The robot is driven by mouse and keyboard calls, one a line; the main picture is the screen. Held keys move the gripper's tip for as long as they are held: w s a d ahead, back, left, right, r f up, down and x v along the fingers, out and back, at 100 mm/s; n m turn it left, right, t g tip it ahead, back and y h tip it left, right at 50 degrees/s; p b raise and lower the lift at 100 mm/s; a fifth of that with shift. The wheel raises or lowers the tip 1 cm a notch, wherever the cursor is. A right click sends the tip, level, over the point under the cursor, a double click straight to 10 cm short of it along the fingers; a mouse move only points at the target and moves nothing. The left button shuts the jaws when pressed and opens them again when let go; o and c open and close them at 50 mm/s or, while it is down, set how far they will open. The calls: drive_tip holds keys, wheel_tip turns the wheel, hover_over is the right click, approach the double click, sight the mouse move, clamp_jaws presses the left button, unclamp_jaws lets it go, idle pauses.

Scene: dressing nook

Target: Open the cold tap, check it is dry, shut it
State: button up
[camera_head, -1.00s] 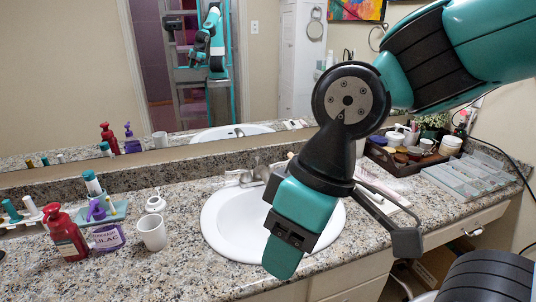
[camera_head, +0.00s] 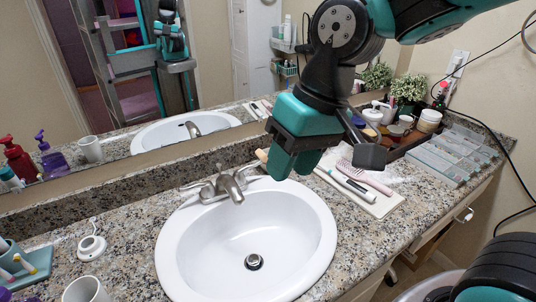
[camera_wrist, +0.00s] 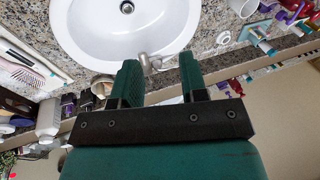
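The metal tap (camera_head: 230,186) stands at the back rim of the white basin (camera_head: 180,240). It has a centre spout, a left lever (camera_head: 200,189) and a right lever (camera_head: 246,172). No hot or cold mark is readable. No water shows at the spout. My gripper (camera_head: 287,168) is above the counter, right of the tap and apart from the right lever. In the wrist view, my gripper (camera_wrist: 160,72) is open and empty, with its two fingers spread. The tap spout (camera_wrist: 146,62) shows just beyond the gap. Part of the tap is hidden by the fingers there.
A tray of bottles and jars (camera_head: 400,145) is at the back right. A pink brush (camera_head: 366,178) lies on a white cloth right of the basin. A white cup (camera_head: 85,290) is at the front left. The mirror rises behind the counter. The basin is empty.

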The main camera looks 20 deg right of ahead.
drive_tip(key=w+d+f+m+t+h, duration=0.15)
drive_tip(key=w+m, duration=0.35)
drive_tip(key=w, duration=0.5)
drive_tip(key=w+d+f+m+g, duration=0.15)
drive_tip(key=w+m, duration=0.35)
drive_tip(key=w, duration=0.5)
drive_tip(key=m+t+h, duration=0.2)
drive_tip(key=m, duration=0.6)
approach(258, 163)
drive_tip(key=shift+y, duration=0.25)
drive_tip(key=p+x, duration=0.1)
drive_tip(key=x, duration=0.7)
drive_tip(key=shift+w+f+p, duration=0.3)
drive_tip(key=shift+w+p, duration=0.05)
drive_tip(key=shift+d, duration=0.1)
clamp_jaws()
